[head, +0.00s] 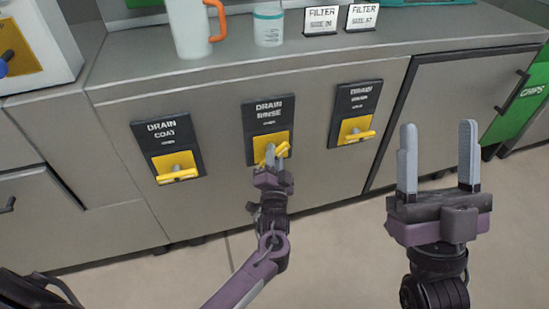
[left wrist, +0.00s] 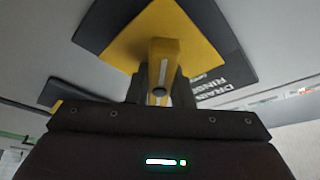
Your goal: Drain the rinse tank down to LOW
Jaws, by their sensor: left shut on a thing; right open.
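The DRAIN RINSE panel (head: 268,107) is the middle one of three dark plates on the cabinet front. Its yellow valve handle (head: 283,150) is partly hidden by my left gripper (head: 270,156), which is shut on it. In the left wrist view the yellow handle (left wrist: 162,65) stands between the fingers of my left gripper (left wrist: 160,90), in front of a yellow plate. The handle looks tilted in the head view. My right gripper (head: 438,155) is open and empty, at the right, in front of the cabinet. The rinse tank and its level are not in view.
The DRAIN COAT handle (head: 178,175) is to the left, and another drain handle (head: 358,135) to the right. On the counter stand a white jug (head: 190,30) with an orange handle, a small tub (head: 268,27) and two FILTER cards (head: 321,18). The floor is clear.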

